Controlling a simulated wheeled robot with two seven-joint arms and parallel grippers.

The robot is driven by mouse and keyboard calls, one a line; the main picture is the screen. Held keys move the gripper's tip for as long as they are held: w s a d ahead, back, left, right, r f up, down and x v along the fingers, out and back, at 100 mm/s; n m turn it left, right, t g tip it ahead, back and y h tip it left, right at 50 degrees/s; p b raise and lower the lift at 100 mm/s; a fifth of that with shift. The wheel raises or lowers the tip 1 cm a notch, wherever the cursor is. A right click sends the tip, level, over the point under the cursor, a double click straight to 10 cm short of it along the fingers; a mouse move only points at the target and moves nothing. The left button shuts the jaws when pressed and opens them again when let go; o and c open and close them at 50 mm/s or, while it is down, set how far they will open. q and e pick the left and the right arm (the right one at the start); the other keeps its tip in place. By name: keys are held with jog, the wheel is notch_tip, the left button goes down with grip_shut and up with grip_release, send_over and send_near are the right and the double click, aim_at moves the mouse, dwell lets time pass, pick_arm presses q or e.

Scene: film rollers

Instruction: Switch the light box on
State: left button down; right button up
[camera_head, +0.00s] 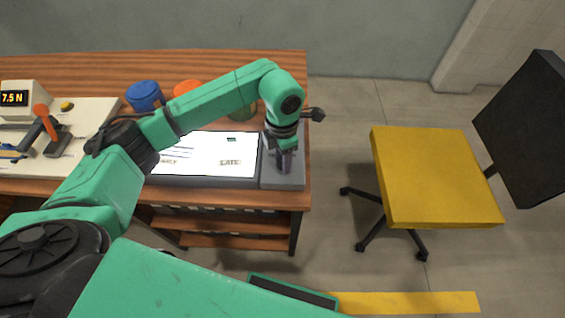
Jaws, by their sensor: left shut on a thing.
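The light box (208,152) lies on the wooden table, its white panel bright and lit. Dark lines and small labels show on the panel, one reading LATE. A grey control block (285,181) adjoins its right end. My left gripper (285,168) points down over this block, shut on a small upright part there, seemingly the switch. The fingers hide most of that part, so its position cannot be read. My right gripper is not in view.
Blue (145,96) and orange (187,88) lidded containers and a green one (243,112) stand behind the light box. A device with an orange-handled lever (44,118) and a 7.5 N display (14,98) is at left. A yellow chair (436,178) stands right of the table.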

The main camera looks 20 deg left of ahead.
pick_arm(q)
jog(key=shift+w+m+b, duration=0.1)
jog(key=shift+m+b, duration=0.25)
jog(key=shift+m, duration=0.15)
jog(key=shift+r, duration=0.1)
jog(key=shift+c, duration=2.1)
grip_release()
notch_tip(320, 180, up, 15)
jog(key=b, duration=0.1)
jog(key=shift+f, duration=0.2)
jog(key=shift+f, duration=0.1)
